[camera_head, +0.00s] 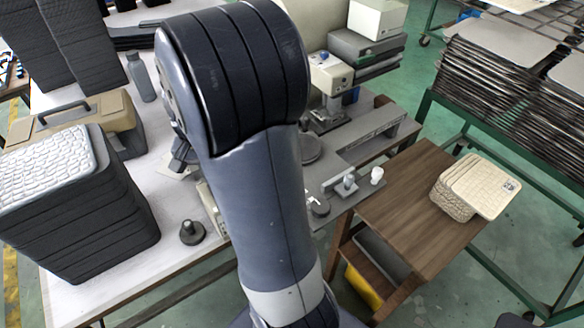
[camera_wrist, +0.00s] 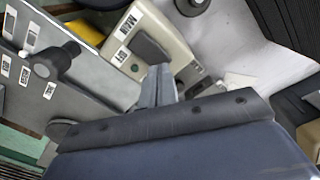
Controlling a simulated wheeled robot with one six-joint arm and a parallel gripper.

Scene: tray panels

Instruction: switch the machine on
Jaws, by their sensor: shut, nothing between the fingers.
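A cream box (camera_wrist: 168,38) with white labels and a dark rocker-like switch (camera_wrist: 150,48) fills the upper middle of the wrist view. My gripper (camera_wrist: 158,74) is shut and empty, its grey fingertips close together. In the picture the tips end at the lower right edge of the dark switch; I cannot tell whether they touch it. In the head view my arm covers the middle, and the gripper is hidden or not clear. A cream machine (camera_head: 330,72) stands behind the arm on the table there. Which way the switch is set does not show.
A grey plate (camera_wrist: 95,85) with a black knob (camera_wrist: 45,65) and labels lies left of the cream box. In the head view, a stack of dark panels (camera_head: 90,235) stands at the left, and a wooden side table (camera_head: 415,190) with light panels (camera_head: 475,185) at the right.

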